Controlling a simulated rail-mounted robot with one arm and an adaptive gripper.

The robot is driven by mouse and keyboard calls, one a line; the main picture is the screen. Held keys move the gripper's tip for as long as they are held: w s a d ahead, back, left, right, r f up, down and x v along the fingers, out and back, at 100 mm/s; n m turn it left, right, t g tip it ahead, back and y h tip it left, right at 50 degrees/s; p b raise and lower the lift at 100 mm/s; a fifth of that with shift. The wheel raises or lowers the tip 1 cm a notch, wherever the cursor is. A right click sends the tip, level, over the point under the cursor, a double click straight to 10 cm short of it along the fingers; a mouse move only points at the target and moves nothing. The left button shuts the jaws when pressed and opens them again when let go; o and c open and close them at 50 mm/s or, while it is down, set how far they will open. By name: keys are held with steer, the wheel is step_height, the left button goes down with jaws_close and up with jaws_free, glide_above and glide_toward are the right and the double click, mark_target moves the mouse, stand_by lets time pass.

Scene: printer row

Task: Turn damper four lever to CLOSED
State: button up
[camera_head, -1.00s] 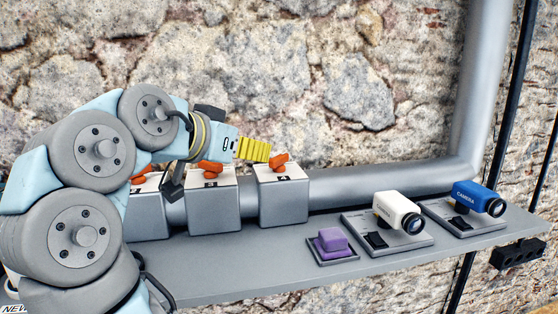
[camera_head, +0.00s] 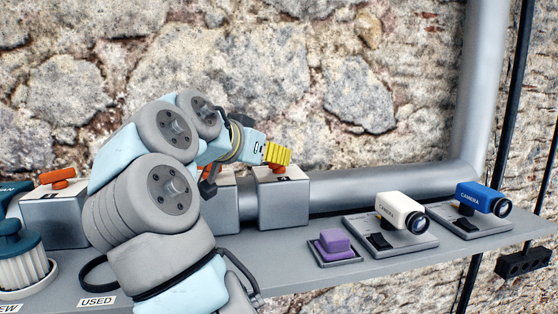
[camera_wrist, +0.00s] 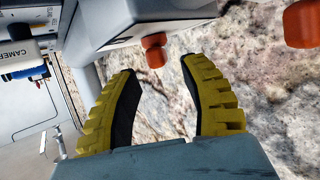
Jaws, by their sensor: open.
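The damper four box (camera_head: 284,205) is the rightmost grey block on the shelf, with a dark label plate on top. My gripper (camera_head: 278,154), with yellow ribbed fingers, is right above it and hides most of its orange lever in the head view. In the wrist view the gripper (camera_wrist: 157,66) is open and empty. The damper four lever (camera_wrist: 154,50) shows just beyond the fingertips, roughly centred between them. I cannot tell how far apart they are in depth. Another orange lever (camera_wrist: 303,22) is at the upper right there.
The neighbouring damper box (camera_head: 222,207) is partly behind my arm; another box (camera_head: 52,215) stands further left. A purple button (camera_head: 334,241), white camera (camera_head: 400,212) and blue camera (camera_head: 482,197) are at the right. A pipe (camera_head: 380,183) runs behind. A blue-topped canister (camera_head: 22,260) stands left.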

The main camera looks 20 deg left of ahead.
steer(key=shift+x, duration=1.95)
jaws_close()
